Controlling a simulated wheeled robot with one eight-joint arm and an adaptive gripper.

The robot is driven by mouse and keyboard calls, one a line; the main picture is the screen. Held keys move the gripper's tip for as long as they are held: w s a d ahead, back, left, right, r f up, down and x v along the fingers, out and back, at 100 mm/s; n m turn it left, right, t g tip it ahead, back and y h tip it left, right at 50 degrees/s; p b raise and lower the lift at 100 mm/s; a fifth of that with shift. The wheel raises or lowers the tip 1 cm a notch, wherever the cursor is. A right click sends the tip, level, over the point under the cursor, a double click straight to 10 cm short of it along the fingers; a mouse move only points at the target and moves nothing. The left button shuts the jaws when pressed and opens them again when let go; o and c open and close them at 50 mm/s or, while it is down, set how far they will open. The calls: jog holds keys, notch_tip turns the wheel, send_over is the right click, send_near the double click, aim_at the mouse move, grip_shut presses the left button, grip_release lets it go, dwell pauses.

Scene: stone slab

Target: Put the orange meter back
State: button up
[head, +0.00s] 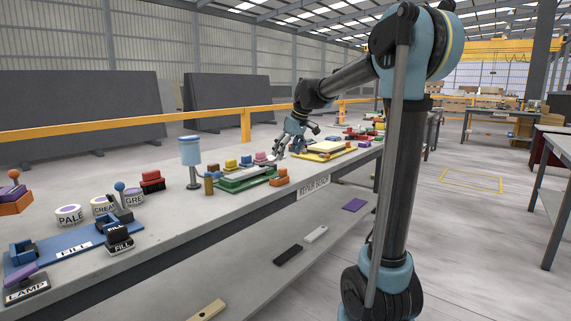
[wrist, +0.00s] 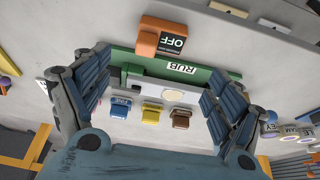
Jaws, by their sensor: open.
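An orange block-shaped unit (wrist: 150,33) with a dark face reading "OFF" sits at the edge of a green board marked "RUB" (wrist: 205,75) in the wrist view. It also shows in the head view (head: 281,177), on the bench by the green board (head: 232,187). I cannot tell for sure that it is the meter. My gripper (wrist: 153,76) is open and empty above the green board, its fingers to either side of the board's grey plate (wrist: 150,88).
Blue (wrist: 121,107), yellow (wrist: 152,116) and brown (wrist: 181,119) blocks stand in a row beside the board. A blue-topped post (head: 190,160) rises left of the board. A yellow tray (head: 322,155) lies to the right. Labelled tubs and a blue fill board (head: 62,246) are at left.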

jog(key=s+d+f+m+h, duration=0.1)
jog(key=s+d+f+m, duration=0.25)
jog(key=s+d, duration=0.5)
jog(key=s+d+f+m+h, duration=0.15)
jog(key=s+d+f, duration=0.3)
jog(key=s, duration=0.75)
jog(key=s+d+f+m, duration=0.2)
jog(key=s+d+f, duration=0.2)
jog(key=s+f, duration=0.3)
jog(key=s+d+f+m+h, duration=0.1)
jog(key=s+d+f+m, duration=0.2)
jog(key=s+f, duration=0.5)
jog(key=s+d, duration=0.1)
jog(key=s, duration=0.2)
jog(key=shift+d+f+g, duration=0.25)
jog(key=shift+g, duration=0.05)
jog(key=shift+w, duration=0.1)
